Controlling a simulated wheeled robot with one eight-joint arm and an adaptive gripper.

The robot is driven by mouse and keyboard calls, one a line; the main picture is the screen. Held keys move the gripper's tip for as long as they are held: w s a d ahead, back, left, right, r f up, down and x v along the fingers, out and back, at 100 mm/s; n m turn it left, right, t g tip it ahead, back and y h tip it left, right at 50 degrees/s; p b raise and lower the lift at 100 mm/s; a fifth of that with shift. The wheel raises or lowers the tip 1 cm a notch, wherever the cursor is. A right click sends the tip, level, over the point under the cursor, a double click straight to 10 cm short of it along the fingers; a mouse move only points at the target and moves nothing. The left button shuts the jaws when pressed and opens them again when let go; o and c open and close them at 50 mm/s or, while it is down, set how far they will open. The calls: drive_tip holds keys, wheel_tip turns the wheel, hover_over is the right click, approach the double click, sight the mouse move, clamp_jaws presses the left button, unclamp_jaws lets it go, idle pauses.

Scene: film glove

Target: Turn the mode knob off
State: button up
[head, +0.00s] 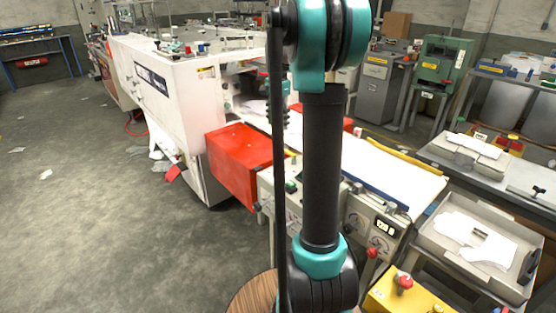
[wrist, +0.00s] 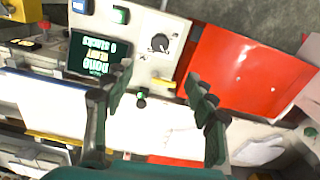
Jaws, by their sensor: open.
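The mode knob appears to be the round black knob (wrist: 160,42) on a pale control panel (wrist: 152,62) in the wrist view. Markings surround it, but they are too small to read, and I cannot tell its setting. My gripper (wrist: 156,83) is open and empty. Its two dark fingers stand apart in front of the panel, with the knob beyond the tips, roughly between them in the picture. I see no contact with the knob. In the head view my arm covers part of the panel, and I cannot make out the knob or gripper there.
A screen (wrist: 98,55) with green lettering and a green button (wrist: 121,15) lie left of the knob. Another green control (wrist: 141,97) sits below it. A red cover (wrist: 245,70) stands close on the right. A yellow box (head: 392,295) stands at the front in the head view.

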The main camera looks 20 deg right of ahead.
sight(278, 161)
wheel_tip(278, 161, down, 17)
drive_tip(key=shift+f, duration=0.1)
idle(0.5)
drive_tip(key=shift+c, duration=0.6)
drive_tip(key=c, duration=1)
drive_tip(key=n, duration=1.1)
drive_tip(key=shift+n, duration=0.4)
